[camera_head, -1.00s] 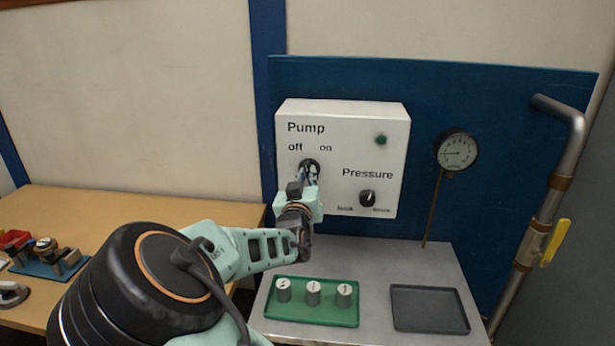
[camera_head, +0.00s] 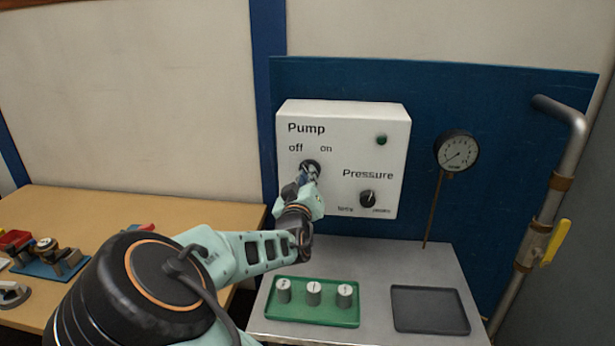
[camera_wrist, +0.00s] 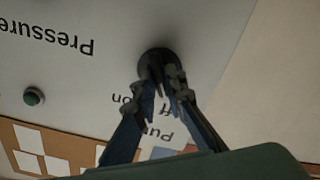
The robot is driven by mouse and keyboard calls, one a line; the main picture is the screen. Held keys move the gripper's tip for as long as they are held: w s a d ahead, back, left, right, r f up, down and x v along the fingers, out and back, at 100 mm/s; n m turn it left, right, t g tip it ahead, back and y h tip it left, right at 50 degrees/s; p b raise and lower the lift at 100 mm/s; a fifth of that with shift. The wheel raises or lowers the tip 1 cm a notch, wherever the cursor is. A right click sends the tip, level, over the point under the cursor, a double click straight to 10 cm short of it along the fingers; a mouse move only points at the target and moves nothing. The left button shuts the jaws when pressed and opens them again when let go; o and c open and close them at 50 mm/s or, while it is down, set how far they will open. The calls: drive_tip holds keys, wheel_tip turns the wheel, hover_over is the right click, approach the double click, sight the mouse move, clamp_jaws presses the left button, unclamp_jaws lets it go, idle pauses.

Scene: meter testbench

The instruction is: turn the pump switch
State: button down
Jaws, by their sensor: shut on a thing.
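The pump switch (camera_head: 310,168) is a dark round knob on the white control box (camera_head: 350,115), below the labels "off" and "on". My gripper (camera_head: 309,178) is at the switch from the front and is shut on it, covering most of it. In the wrist view the fingers of my gripper (camera_wrist: 162,72) close on the dark pump switch (camera_wrist: 153,58), and the labels appear upside down. Which way the switch points is hidden by the fingers. The indicator lamp (camera_head: 382,140) on the box looks dark green.
The pressure knob (camera_head: 367,198) is at the lower right of the box. A gauge (camera_head: 457,151) stands right of it, near a pipe with a yellow handle (camera_head: 557,241). Below are a green tray (camera_head: 310,317) with three weights and an empty dark tray (camera_head: 430,310).

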drive_tip(key=c, duration=2)
unclamp_jaws()
drive_tip(key=s, duration=1.2)
drive_tip(key=shift+a, duration=0.15)
